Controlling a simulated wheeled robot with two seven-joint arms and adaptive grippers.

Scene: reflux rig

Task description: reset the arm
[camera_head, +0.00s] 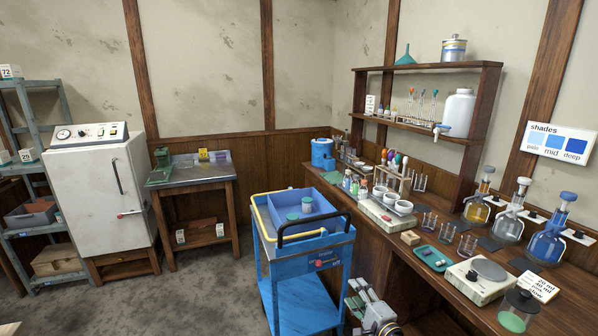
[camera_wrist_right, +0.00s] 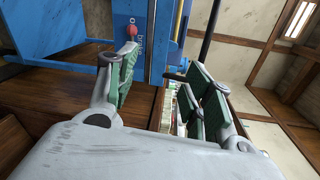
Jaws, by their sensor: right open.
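My right gripper (camera_head: 360,294) shows at the bottom of the head view, low between the blue cart and the bench front. In the right wrist view, its green-padded fingers (camera_wrist_right: 165,85) stand apart with nothing between them. Past them are the blue side of the cart and a red knob (camera_wrist_right: 131,31). The head view shows none of my left arm or left gripper.
The blue cart (camera_head: 296,262) with a black handle stands just left of my right gripper. The wooden bench (camera_head: 415,262) with glassware, cups and flasks runs along the right. A white cabinet (camera_head: 98,190) stands at left. Grey floor (camera_head: 215,290) is clear left of the cart.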

